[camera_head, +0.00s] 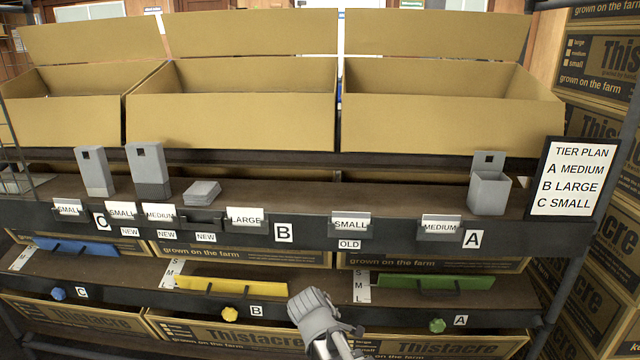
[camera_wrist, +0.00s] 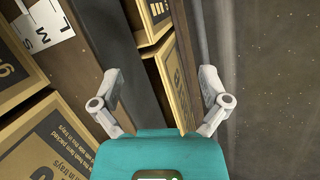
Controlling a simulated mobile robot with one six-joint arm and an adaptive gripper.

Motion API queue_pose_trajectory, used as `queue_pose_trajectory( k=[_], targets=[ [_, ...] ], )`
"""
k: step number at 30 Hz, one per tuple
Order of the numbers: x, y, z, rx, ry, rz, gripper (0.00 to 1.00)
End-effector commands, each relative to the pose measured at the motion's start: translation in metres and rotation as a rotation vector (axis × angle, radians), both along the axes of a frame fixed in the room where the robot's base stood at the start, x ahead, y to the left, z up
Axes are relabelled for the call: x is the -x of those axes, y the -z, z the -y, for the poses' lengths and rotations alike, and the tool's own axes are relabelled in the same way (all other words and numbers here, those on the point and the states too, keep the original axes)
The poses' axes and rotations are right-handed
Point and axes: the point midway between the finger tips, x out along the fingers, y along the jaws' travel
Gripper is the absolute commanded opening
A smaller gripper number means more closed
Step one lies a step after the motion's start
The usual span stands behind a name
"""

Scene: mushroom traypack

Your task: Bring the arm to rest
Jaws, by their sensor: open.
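My gripper (camera_wrist: 160,76) shows in the wrist view with its two grey fingers spread wide and nothing held between them. It is open beside the dark front edge of a shelf, with the floor to the right. In the head view a grey part of my arm (camera_head: 316,314) stands at the bottom middle, in front of the lower shelf between the yellow strip (camera_head: 232,285) and the green strip (camera_head: 435,281). I cannot make out the fingers there.
Open cardboard boxes (camera_head: 232,117) line the top shelf. The middle shelf (camera_head: 400,200) bears grey holders and size labels. A tier plan sign (camera_head: 574,178) stands at its right end, reading A medium, B large, C small. Knobs marked C, B and A sit along the lower shelf.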

Motion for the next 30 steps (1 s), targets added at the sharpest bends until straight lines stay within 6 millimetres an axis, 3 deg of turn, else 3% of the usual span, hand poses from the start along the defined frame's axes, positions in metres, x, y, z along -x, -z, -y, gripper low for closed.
queue_pose_trajectory(
  k=[15,30],
  targets=[
    [0.04,-0.026,0.094,-0.345,0.692,-0.098,0.95],
    [0.073,-0.048,0.139,-0.537,1.164,-0.18,0.95]
  ],
)
